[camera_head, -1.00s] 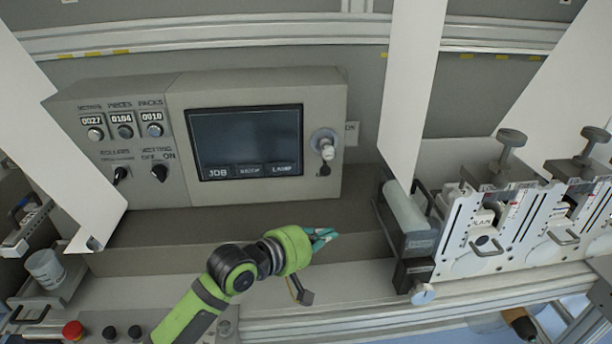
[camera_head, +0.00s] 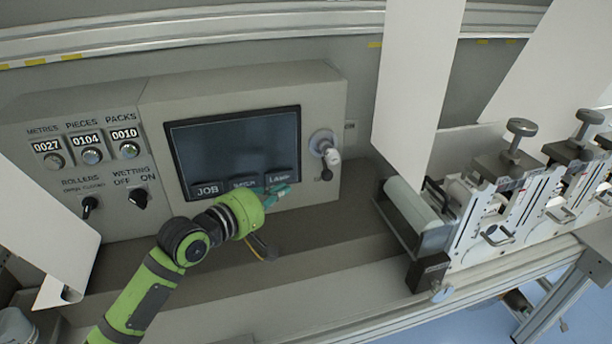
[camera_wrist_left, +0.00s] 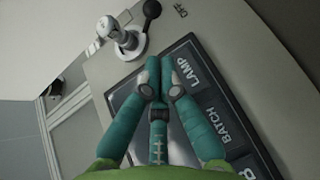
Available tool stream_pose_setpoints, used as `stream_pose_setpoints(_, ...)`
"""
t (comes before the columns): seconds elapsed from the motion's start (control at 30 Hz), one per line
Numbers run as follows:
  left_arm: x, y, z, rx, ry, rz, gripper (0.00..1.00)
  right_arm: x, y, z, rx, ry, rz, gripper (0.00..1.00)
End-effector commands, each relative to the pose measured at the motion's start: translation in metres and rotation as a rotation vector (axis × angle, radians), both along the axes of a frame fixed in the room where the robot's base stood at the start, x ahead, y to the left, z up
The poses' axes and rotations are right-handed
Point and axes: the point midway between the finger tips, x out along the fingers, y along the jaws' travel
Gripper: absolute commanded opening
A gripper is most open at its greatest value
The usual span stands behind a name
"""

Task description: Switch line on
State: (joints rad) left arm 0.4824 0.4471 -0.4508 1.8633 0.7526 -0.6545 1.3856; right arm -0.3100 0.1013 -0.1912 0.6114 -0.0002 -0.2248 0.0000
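My right gripper is out of view.
Left of the screen are counters, a ROLLERS knob (camera_head: 89,206) and a WETTING OFF/ON knob (camera_head: 138,198). White panels (camera_head: 418,75) hang at both sides. A roller unit (camera_head: 411,207) stands at right. The ledge below the box has free room.

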Motion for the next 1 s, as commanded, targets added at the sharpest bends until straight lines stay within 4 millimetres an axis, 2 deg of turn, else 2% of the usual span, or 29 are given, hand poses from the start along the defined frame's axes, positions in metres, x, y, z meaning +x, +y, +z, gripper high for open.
stream_pose_setpoints(0.17,0.014,-0.011,0.0,-0.001,0.001,0.0,0.0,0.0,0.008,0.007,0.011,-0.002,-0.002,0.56)
stream_pose_setpoints(0.4,0.046,-0.035,-0.007,0.001,0.001,0.0,0.0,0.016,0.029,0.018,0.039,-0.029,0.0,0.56)
stream_pose_setpoints(0.7,0.072,-0.056,-0.014,0.001,0.0,0.0,0.0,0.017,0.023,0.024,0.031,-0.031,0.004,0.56)
stream_pose_setpoints(1.0,0.077,-0.059,-0.016,0.001,-0.001,0.001,0.0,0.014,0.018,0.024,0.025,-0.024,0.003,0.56)
